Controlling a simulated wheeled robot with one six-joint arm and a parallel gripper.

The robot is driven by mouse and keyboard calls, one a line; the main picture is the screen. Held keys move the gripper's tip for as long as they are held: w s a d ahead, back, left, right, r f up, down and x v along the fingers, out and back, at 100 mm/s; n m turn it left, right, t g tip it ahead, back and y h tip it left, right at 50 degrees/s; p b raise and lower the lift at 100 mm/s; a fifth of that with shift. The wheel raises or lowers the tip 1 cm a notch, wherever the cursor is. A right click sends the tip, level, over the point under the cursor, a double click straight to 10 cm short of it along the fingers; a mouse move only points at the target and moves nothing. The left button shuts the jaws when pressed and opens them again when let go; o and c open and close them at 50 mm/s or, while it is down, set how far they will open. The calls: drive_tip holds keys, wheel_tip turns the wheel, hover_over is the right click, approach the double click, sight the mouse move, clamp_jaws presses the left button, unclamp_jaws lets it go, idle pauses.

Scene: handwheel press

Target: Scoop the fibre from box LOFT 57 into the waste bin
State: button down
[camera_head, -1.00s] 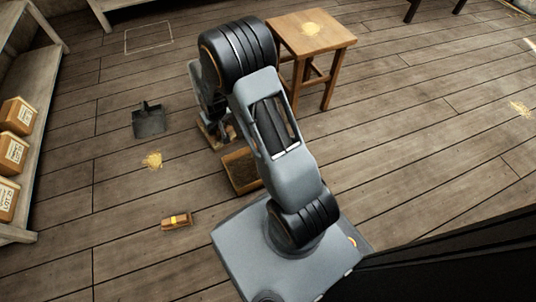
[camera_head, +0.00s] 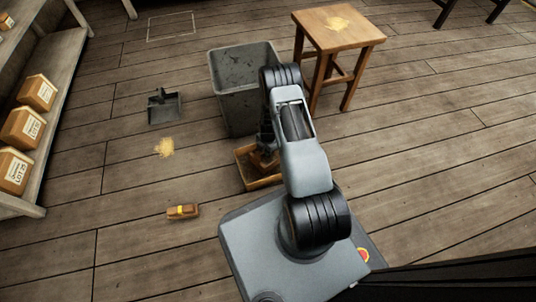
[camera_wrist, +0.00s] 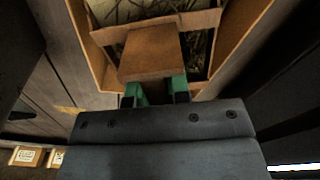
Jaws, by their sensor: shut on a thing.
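My gripper (camera_wrist: 155,92), with green fingertips, is shut on a brown wooden scoop (camera_wrist: 152,52). In the head view the gripper (camera_head: 264,145) is low over an open wooden box (camera_head: 262,182) on the floor. The box (camera_wrist: 253,35) also shows in the wrist view, with dark, strand-like contents partly hidden by the scoop. I cannot read a label on it, nor tell whether the scoop touches the contents or carries any. The grey waste bin (camera_head: 228,100) stands upright just behind the box, its right side partly hidden by my arm.
A wooden stool (camera_head: 338,32) with pale fibre on top stands right of the bin. A dark dustpan (camera_head: 165,108), a fibre pile (camera_head: 165,147) and a brush (camera_head: 183,211) lie on the floor to the left. A shelf (camera_head: 58,110) with boxes lines the left edge. The right floor is clear.

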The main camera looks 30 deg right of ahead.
drive_tip(key=shift+s+d+f+n, duration=0.2)
drive_tip(key=shift+s+f+n, duration=0.15)
drive_tip(key=shift+f+n, duration=0.25)
wheel_tip(320, 180, up, 10)
drive_tip(key=p, duration=0.8)
drive_tip(key=shift+a+h, duration=0.2)
drive_tip(key=shift+h, duration=0.2)
drive_tip(key=shift+s+r, duration=0.1)
